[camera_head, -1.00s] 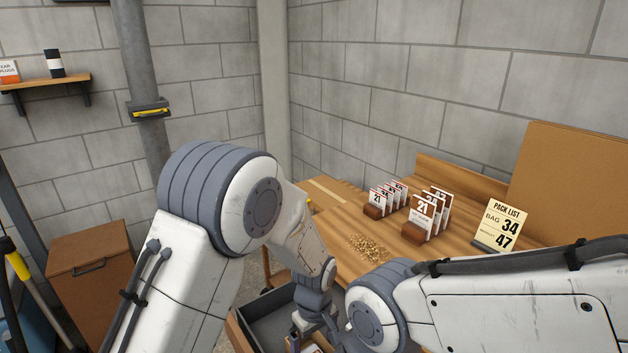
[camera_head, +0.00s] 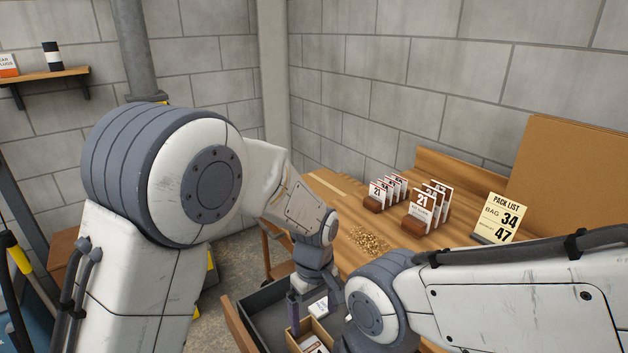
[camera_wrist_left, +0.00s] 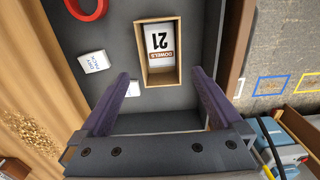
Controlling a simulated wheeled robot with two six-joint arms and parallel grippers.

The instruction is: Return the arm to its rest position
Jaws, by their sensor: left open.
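My left gripper (camera_head: 314,301) hangs over the open grey drawer (camera_head: 262,318), partly hidden by my own wrist in the head view. In the left wrist view its two purple fingers (camera_wrist_left: 160,76) stand wide apart with nothing between them. A small open wooden box (camera_wrist_left: 178,73) lies beyond the fingertips in the drawer, holding a card (camera_wrist_left: 161,40) marked DOWELS 21. The box also shows in the head view (camera_head: 318,328). My right arm crosses the lower right of the head view; its gripper is out of sight.
A white DRY PACK sachet (camera_wrist_left: 94,62) and a red ring (camera_wrist_left: 88,9) lie in the drawer. The wooden bench (camera_head: 340,205) bears numbered cards in holders (camera_head: 422,208), a brass-coloured pile (camera_head: 369,241) and a PACK LIST sign (camera_head: 500,217). Block walls stand behind.

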